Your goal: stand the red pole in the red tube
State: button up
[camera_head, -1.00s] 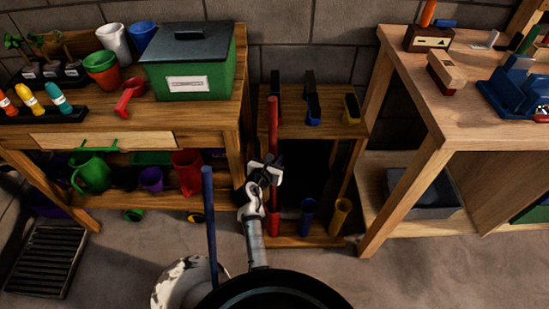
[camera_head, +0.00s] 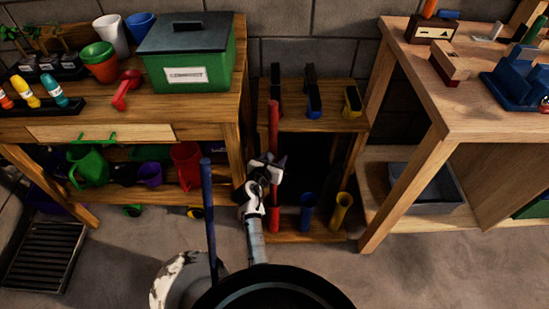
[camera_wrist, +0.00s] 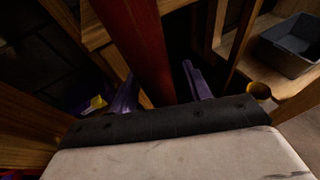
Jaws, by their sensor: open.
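The red pole (camera_head: 274,130) stands upright at the left side of the small wooden rack, its top beside the upper shelf. The red tube (camera_head: 273,222) is on the rack's low shelf, directly in line below the pole. The pole's lower part runs down to the tube, but my gripper covers part of it, so the joint is not clear. My gripper (camera_head: 270,170) is at the pole just above the tube. In the wrist view the open fingers (camera_wrist: 160,88) are on either side of the red pole (camera_wrist: 138,45), with a gap visible at the right.
A blue tube (camera_head: 307,213) and a yellow tube (camera_head: 341,212) stand to the right on the same shelf. A blue pole (camera_head: 209,215) stands at the left by a white bucket (camera_head: 178,282). Wooden workbenches (camera_head: 232,130) flank the rack closely.

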jog(key=v, duration=1.3)
jog(key=shift+s, duration=0.35)
jog(key=shift+a, duration=0.1)
